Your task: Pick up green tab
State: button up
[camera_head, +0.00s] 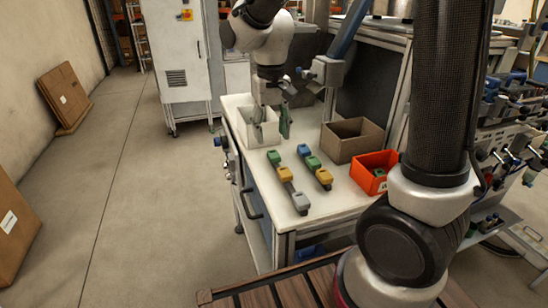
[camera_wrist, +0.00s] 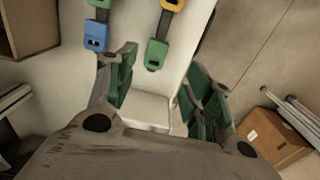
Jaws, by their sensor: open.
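Two green tabs show on the white table. One green tab (camera_head: 273,157) is at the far end of the left row, and it also shows in the wrist view (camera_wrist: 156,55) just beyond my fingertips. My gripper (camera_head: 272,128) is open, with green-padded fingers, and hangs over the white bin at the table's far end. Nothing shows between its fingers (camera_wrist: 158,78).
The white bin (camera_head: 264,137) lies below my gripper. A brown box (camera_head: 350,145) and an orange bin (camera_head: 369,182) stand on the table's right side. Yellow tabs (camera_head: 284,173) (camera_head: 323,176) and a grey piece (camera_head: 299,200) share the rows. Bare tabletop lies between the rows.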

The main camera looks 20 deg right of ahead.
aim_at(274, 154)
jog(key=f, duration=0.6)
jog(key=shift+s+d+f, duration=0.15)
jog(key=shift+d+f, duration=0.05)
jog(key=shift+d, duration=0.15)
jog(key=c, duration=0.8)
